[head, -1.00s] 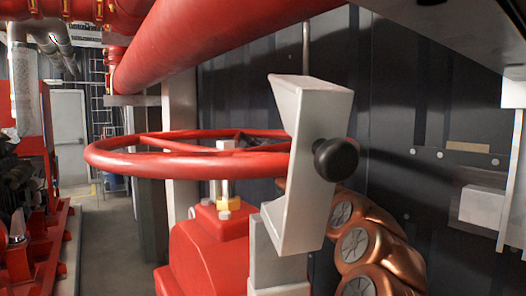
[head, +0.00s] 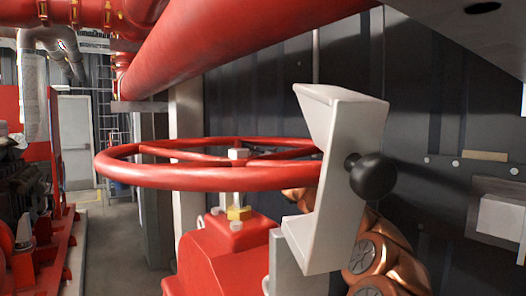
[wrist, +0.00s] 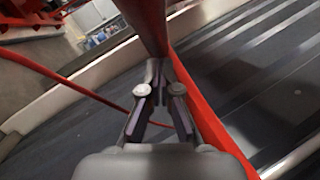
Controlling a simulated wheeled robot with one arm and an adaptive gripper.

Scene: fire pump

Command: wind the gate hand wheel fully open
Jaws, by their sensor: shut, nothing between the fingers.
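The red hand wheel (head: 150,176) lies level on its stem above the red valve body (head: 232,252). A pale square nut sits at its hub and a brass-coloured nut (head: 239,213) is on the stem below. The right side of the rim is hidden in the head view. In the wrist view my gripper (wrist: 160,76) has its fingertips together and holds nothing. A red bar of the wheel (wrist: 203,112) passes right beside the fingers; I cannot tell whether they touch it. My gripper is not visible in the head view.
A pale angled part (head: 345,150) with a black knob (head: 372,177) stands in front of the wheel's right side. A thick red pipe (head: 230,45) runs overhead. A dark panelled wall is behind. Open floor (head: 118,235) shows at the left, beside red machinery.

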